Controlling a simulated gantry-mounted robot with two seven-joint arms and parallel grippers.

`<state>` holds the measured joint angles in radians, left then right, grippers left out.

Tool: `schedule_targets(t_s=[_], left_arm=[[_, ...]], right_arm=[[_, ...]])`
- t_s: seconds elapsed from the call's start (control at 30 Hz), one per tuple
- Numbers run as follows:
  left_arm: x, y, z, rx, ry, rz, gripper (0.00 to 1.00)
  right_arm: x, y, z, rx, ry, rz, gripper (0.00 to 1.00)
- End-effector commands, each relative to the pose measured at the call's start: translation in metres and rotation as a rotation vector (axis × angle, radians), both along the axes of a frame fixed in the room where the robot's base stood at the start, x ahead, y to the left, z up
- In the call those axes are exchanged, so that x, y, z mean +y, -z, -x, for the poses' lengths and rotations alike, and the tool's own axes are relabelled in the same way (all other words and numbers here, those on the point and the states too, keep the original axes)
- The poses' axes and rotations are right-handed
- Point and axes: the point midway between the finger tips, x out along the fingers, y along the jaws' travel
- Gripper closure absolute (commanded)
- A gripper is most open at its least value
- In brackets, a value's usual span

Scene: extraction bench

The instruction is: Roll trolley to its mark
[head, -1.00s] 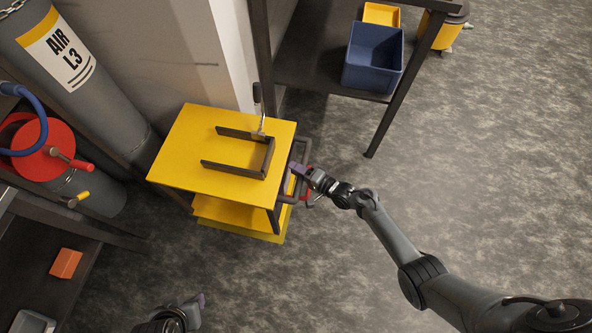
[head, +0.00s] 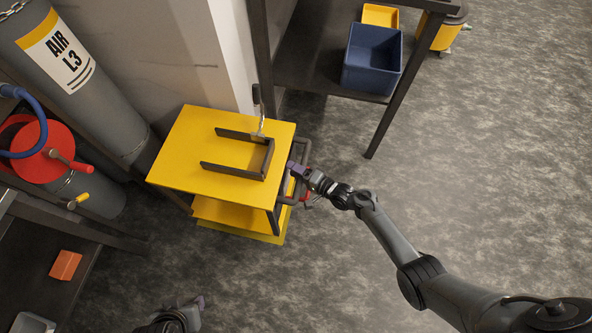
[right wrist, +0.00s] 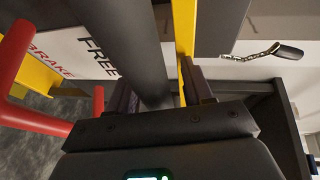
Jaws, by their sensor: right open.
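The yellow trolley (head: 185,140) stands beside the wall, with lower yellow shelves and a dark U-shaped frame (head: 240,171) on its top. Its dark handle (head: 304,150) is on the right side. My right gripper (head: 292,168) is at this handle. In the right wrist view my right gripper (right wrist: 160,90) is open, with a dark handle bar (right wrist: 140,45) between its fingers. A red brake lever (right wrist: 40,122) and a plate (right wrist: 75,45) reading FREE and BRAKE are to its left. My left gripper (head: 198,302) is low in the head view, away from the trolley; its jaws are unclear.
A dark bench (head: 310,75) with a blue bin (head: 372,62) is behind on the right. Floor to the right is open.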

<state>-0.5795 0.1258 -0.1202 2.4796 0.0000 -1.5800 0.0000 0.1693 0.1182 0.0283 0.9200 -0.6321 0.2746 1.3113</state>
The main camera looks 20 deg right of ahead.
Motion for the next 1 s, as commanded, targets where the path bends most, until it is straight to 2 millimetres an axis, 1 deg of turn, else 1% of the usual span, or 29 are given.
schedule_targets(t_s=[0.17, 0.4, 0.63, 0.8, 1.0], left_arm=[[0.000, -0.011, 0.000, 0.000, 0.001, -0.001, 0.57], [0.000, -0.030, 0.000, 0.000, -0.001, 0.000, 0.57], [-0.002, -0.043, 0.000, 0.000, -0.006, 0.008, 0.57], [-0.003, -0.046, 0.000, 0.000, -0.008, 0.012, 0.57], [-0.003, -0.046, 0.000, 0.000, -0.008, 0.011, 0.57]], right_arm=[[-0.009, -0.005, 0.014, 0.002, 0.001, 0.002, 0.49], [-0.030, -0.013, 0.049, 0.004, 0.001, 0.004, 0.49], [-0.047, -0.017, 0.077, 0.003, 0.001, 0.002, 0.49], [-0.054, -0.019, 0.088, 0.003, -0.001, 0.001, 0.49], [-0.056, -0.019, 0.091, 0.002, -0.001, 0.001, 0.49]])
